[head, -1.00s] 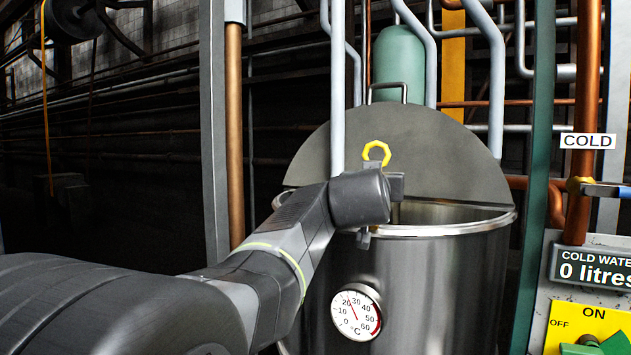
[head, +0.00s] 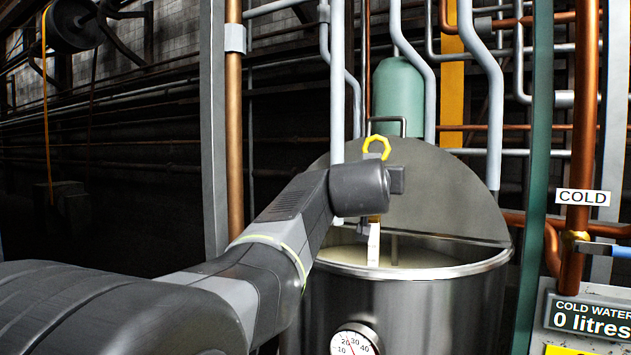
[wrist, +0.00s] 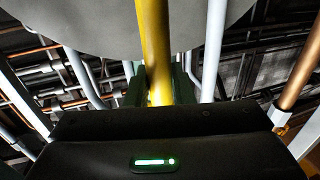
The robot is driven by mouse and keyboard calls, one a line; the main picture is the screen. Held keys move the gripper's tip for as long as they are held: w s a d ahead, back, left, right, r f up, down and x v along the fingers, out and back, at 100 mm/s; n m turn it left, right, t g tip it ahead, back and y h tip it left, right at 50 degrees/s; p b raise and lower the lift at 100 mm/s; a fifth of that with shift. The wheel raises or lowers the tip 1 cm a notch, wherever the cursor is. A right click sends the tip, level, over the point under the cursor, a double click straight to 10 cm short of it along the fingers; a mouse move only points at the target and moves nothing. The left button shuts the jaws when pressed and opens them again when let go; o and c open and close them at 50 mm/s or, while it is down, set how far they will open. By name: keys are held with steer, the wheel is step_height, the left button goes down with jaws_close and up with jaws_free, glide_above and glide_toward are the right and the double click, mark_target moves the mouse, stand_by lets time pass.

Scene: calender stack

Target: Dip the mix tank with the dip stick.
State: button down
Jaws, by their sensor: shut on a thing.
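The mix tank (head: 420,320) is a round steel vessel with pale liquid (head: 430,252) inside. A grey half lid (head: 450,195) covers or stands over its back half. My gripper (head: 395,180) is above the tank's opening, shut on the dip stick. The stick's yellow ring handle (head: 377,146) shows above the gripper, and its white lower part (head: 374,245) hangs upright inside the opening. I cannot tell whether its lower end touches the liquid. In the wrist view the stick's yellow shaft (wrist: 154,45) stands between the jaws (wrist: 157,88).
A dial thermometer (head: 354,342) is on the tank's front. A thin upright rod (head: 394,250) stands in the liquid. A green post (head: 537,180), the COLD pipe (head: 582,130) and a cold water readout (head: 590,318) of 0 litres are at right. Pipes and a green cylinder (head: 398,95) stand behind.

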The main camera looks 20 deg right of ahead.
step_height(320, 180, up, 15)
steer(key=shift+r, duration=0.1)
stand_by(0.7)
stand_by(0.5)
